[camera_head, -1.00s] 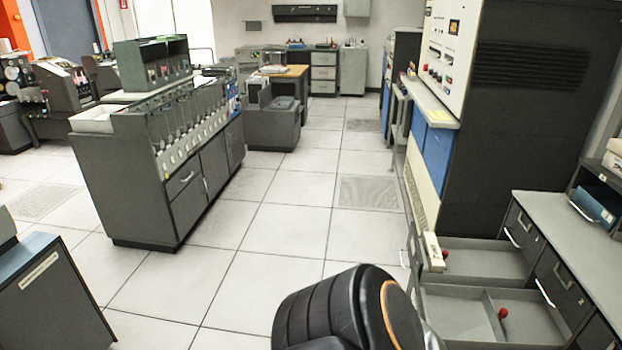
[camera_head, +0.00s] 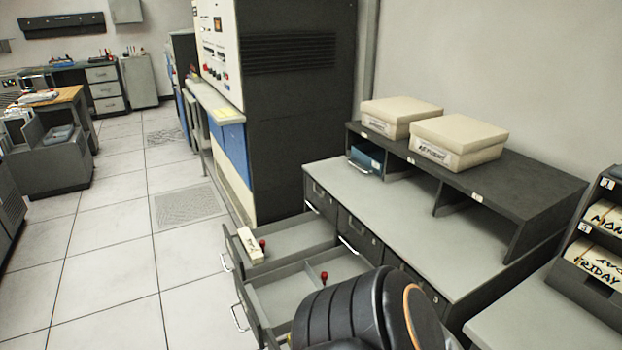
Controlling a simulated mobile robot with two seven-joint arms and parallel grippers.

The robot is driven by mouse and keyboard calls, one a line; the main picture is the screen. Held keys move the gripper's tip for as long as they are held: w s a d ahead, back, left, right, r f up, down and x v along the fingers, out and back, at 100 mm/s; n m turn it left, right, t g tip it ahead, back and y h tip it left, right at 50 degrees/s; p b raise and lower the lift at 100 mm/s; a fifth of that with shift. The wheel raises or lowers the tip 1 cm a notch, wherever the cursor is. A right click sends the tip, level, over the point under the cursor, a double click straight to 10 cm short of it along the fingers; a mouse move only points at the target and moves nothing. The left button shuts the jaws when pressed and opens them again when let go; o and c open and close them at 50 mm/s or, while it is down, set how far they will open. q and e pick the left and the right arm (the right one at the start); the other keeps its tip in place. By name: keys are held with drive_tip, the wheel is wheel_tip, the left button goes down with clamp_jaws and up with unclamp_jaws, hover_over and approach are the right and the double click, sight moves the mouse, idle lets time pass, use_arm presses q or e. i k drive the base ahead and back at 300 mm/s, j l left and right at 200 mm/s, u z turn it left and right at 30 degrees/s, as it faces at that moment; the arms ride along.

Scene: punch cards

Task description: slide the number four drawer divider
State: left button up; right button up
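Two drawers stand open under the grey desk. I cannot read a number four on any divider. The near part of this drawer is hidden behind my black arm link with an orange ring. Neither of my grippers is in view.
The grey desk (camera_head: 375,208) carries a dark shelf (camera_head: 500,190) with two cream boxes (camera_head: 458,141) on top and a blue box (camera_head: 367,157) inside. A tall dark cabinet (camera_head: 298,120) stands behind the drawers. The tiled floor (camera_head: 110,270) at left is clear.

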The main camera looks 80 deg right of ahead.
sight(262, 242)
drive_tip(key=z, duration=2.1)
drive_tip(key=i+j+z, duration=0.15)
drive_tip(key=j, duration=0.4)
drive_tip(key=j+z, duration=0.2)
drive_tip(key=j, duration=0.35)
drive_tip(key=i+j+z, duration=0.15)
drive_tip(key=j, duration=0.15)
drive_tip(key=i+j+z, duration=0.15)
drive_tip(key=j+z, duration=0.15)
drive_tip(key=j, duration=0.25)
drive_tip(key=i+j+z, duration=0.25)
drive_tip(key=j, duration=0.35)
drive_tip(key=i+j+z, duration=0.15)
drive_tip(key=i+j, duration=0.15)
